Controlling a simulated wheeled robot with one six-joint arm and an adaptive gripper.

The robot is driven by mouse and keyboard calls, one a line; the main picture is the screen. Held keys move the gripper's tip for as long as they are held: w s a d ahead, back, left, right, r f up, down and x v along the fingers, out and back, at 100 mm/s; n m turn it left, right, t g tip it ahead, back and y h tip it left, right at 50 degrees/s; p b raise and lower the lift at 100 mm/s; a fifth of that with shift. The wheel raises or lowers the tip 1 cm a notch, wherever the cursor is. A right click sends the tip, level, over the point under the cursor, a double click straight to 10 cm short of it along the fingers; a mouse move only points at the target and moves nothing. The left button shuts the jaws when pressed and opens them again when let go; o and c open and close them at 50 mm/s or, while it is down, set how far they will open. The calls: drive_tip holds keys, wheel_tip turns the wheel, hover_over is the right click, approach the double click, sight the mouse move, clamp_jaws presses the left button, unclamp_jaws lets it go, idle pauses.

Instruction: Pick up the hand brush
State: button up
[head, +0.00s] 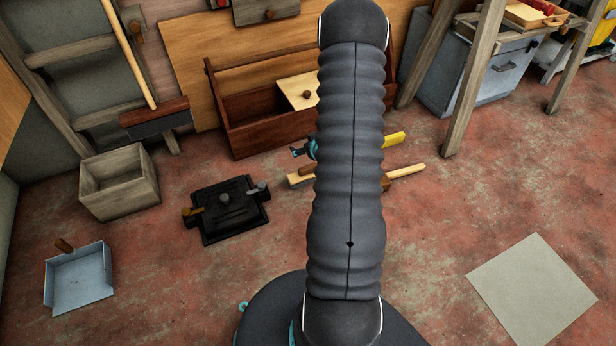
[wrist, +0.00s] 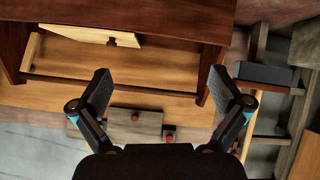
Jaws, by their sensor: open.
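No hand brush shows whole in either view. In the head view a pale wooden handle (head: 408,173) sticks out to the right from behind my arm. It could be the brush's handle, but my arm hides what it joins. In the wrist view my gripper (wrist: 160,84) is open, with nothing between its fingers. Behind them are the wooden chest and the boards by the wall. In the head view my arm hides most of the gripper; a small dark and teal part shows left of the arm, near the chest's front.
A brown wooden chest (head: 262,137) stands against the wall. A broom (head: 155,118) leans left of it, above a wooden crate (head: 119,187). A black device (head: 227,208), a grey dustpan (head: 80,279) and a flat pale sheet (head: 535,288) lie on the floor. A yellow object (head: 394,139) shows beside my arm.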

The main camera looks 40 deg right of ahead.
drive_tip(key=m+t+b, duration=0.2)
approach(310, 169)
drive_tip(key=b+x, duration=0.2)
drive_tip(key=x, duration=0.9)
drive_tip(key=shift+w+d+f, duration=0.15)
drive_tip(key=shift+w+f, duration=0.05)
drive_tip(key=shift+f, duration=0.1)
drive_tip(key=shift+c, duration=0.3)
drive_tip(key=c, duration=0.8)
drive_tip(key=shift+r, duration=0.1)
drive_tip(key=shift+c, duration=0.2)
